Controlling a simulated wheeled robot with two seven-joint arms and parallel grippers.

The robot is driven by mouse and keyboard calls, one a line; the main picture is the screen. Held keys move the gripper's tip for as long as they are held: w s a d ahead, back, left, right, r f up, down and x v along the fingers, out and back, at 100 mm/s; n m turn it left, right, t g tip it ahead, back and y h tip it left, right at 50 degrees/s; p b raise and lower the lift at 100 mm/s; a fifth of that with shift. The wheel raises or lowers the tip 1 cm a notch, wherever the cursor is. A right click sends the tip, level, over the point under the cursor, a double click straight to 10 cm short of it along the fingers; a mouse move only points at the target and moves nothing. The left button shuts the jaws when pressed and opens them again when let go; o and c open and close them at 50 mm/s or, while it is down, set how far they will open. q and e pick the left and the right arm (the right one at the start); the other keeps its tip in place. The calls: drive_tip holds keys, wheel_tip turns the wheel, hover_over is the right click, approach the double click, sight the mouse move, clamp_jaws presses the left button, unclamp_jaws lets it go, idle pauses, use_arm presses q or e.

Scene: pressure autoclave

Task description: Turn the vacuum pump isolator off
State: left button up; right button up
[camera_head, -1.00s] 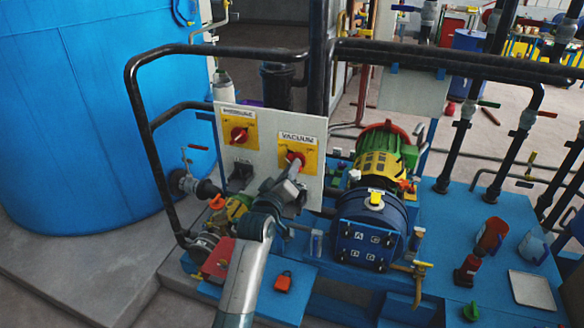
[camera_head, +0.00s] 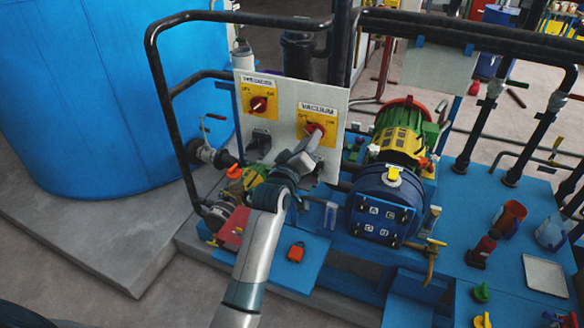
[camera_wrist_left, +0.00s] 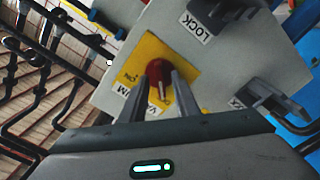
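The vacuum isolator is a red rotary knob (camera_head: 314,127) on a yellow plate under a "VACUUM" label (camera_head: 318,108), at the right of a pale upright panel (camera_head: 283,107). My left gripper (camera_head: 311,141) is in front of this knob. In the left wrist view, the knob (camera_wrist_left: 159,70) appears upside down, with a pale mark on its lower part. The left gripper's fingers (camera_wrist_left: 158,80) are apart, one on each side of the knob. I cannot tell whether they touch it. The knob's exact pointing is partly hidden. My right gripper is not in view.
A second red knob (camera_head: 258,104) on a yellow plate sits left on the same panel. A black pipe rail (camera_head: 158,75) runs around the panel's left and top. A blue pump (camera_head: 382,205) and yellow-green motor (camera_head: 402,135) stand to the right.

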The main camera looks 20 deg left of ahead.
use_arm(q)
drive_tip(key=s+b, duration=0.4)
drive_tip(key=s, duration=1.2)
drive_tip(key=shift+s+a, duration=0.3)
drive_tip(key=shift+f, duration=0.1)
drive_tip(key=s+d+f+m+g, duration=0.1)
drive_tip(key=s+f+m+g, duration=0.4)
drive_tip(key=f, duration=0.6)
drive_tip(key=s+f+m+g, duration=0.4)
drive_tip(key=s+f, duration=0.5)
drive_tip(key=s, duration=0.6)
drive_tip(key=s+f+m+g, duration=0.2)
drive_tip(key=s+f+g, duration=0.3)
drive_tip(key=s+f, duration=0.7)
drive_tip(key=s+f+g, duration=0.2)
drive_tip(key=s+f, duration=0.1)
drive_tip(key=f, duration=2.3)
drive_tip(key=s+a+f, duration=0.1)
drive_tip(key=s+f, duration=0.8)
drive_tip(key=s+a+f+g, duration=0.1)
drive_tip(key=s+a+f, duration=0.1)
drive_tip(key=s+f, duration=0.7)
drive_tip(key=shift+s+a+y, duration=0.2)
drive_tip(key=shift+a+y, duration=0.1)
